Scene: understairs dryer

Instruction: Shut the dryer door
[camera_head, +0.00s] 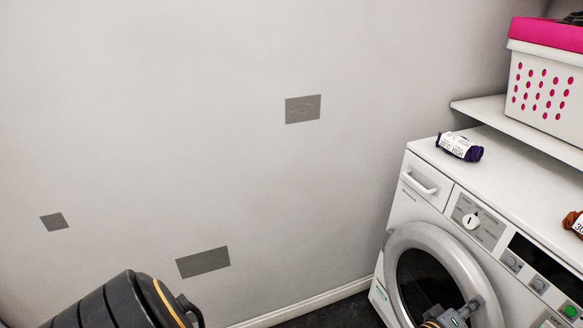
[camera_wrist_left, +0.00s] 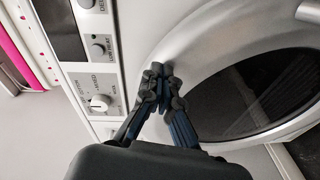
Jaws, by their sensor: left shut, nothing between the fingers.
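The white dryer (camera_head: 404,212) stands at the right of the head view. Its round door has a wide pale rim (camera_head: 428,236) and a dark glass middle. The door lies across the dryer's front; I cannot tell whether it is fully latched. My left gripper (camera_head: 472,306) is at the right part of the rim, partly cut off by the bottom edge. In the left wrist view its fingers (camera_wrist_left: 161,72) are shut and empty, with the tips over the door's rim (camera_wrist_left: 205,45). I cannot tell whether they touch it. My right gripper is out of view.
The dryer front has a round dial (camera_head: 470,221) and a drawer handle (camera_head: 418,182). A purple packet (camera_head: 460,147) lies on top. A white basket with a pink lid (camera_head: 545,85) stands on a shelf (camera_head: 515,118).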

